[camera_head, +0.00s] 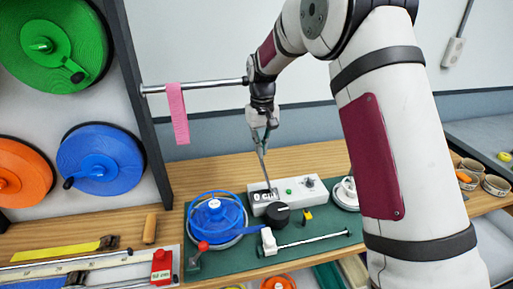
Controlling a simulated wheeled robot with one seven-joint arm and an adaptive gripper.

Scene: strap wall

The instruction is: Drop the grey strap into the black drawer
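My gripper (262,133) points down in the middle of the view, above the back of the green mat. A thin grey strip, which looks like the grey strap (264,168), hangs from between its fingers, seen nearly edge-on. Its lower end comes down in front of the white box with a display; I cannot tell whether it touches. The fingers are small here but appear closed on the strip. I cannot make out a black drawer in this view.
A pink strap (178,113) hangs on the metal rod (205,86) left of my gripper. Below are the white box (301,193), a blue reel (216,214) and a black knob (277,214) on the green mat (320,250). Reels hang at left; small bowls (496,185) stand at right.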

